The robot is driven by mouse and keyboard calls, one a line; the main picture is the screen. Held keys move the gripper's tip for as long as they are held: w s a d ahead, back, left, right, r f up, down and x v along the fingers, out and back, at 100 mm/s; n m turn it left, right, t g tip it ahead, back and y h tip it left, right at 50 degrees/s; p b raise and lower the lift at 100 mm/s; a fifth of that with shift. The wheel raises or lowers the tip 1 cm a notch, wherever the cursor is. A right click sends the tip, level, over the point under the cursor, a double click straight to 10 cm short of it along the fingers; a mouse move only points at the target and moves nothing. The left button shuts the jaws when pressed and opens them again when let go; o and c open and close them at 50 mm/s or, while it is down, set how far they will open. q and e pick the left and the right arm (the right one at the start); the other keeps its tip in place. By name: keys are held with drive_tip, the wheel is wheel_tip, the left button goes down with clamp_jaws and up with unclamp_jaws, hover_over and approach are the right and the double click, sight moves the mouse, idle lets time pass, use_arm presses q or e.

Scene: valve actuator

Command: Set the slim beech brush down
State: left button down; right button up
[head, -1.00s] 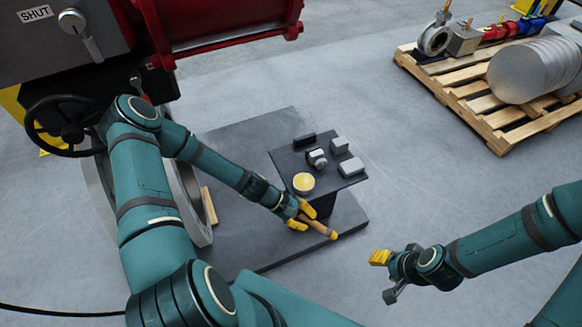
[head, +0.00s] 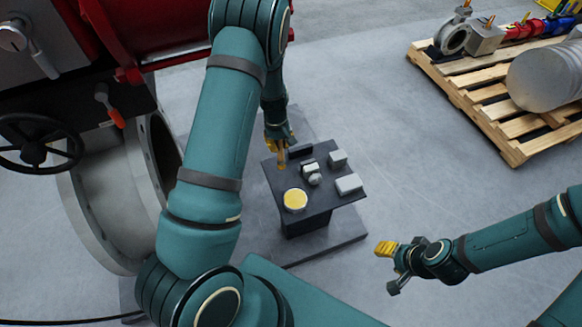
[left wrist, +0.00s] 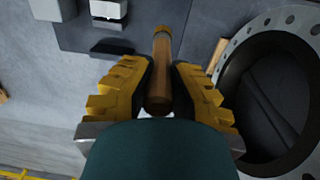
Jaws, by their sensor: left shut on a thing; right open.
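The slim beech brush (head: 282,158) hangs below my left gripper (head: 279,143) at the back left corner of the small dark table (head: 283,183). In the left wrist view the brush (left wrist: 160,72) lies between the two yellow fingers (left wrist: 160,92), and my left gripper is shut on it. Its far end is over the table's edge area; I cannot tell whether it touches the top. My right gripper (head: 385,249) is open and empty, low at the right, away from the table.
On the table stand a round tin with yellow contents (head: 295,200), a small metal fitting (head: 312,173), grey blocks (head: 348,184) and a dark block (head: 300,152). A large flanged pipe (head: 95,215) is to the left, a wooden pallet (head: 480,100) at the right.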

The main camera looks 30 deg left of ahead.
sight(281, 161)
use_arm(q)
drive_tip(key=shift+w, duration=0.2)
wheel_tip(281, 161, down, 6)
drive_tip(key=shift+r+b, duration=0.1)
drive_tip(key=shift+b, duration=0.45)
drive_tip(key=shift+f+b, duration=0.35)
drive_tip(key=shift+f, duration=1.6)
drive_tip(key=c, duration=1.1)
unclamp_jaws()
drive_tip(key=shift+o, duration=0.2)
drive_tip(key=shift+r, duration=0.1)
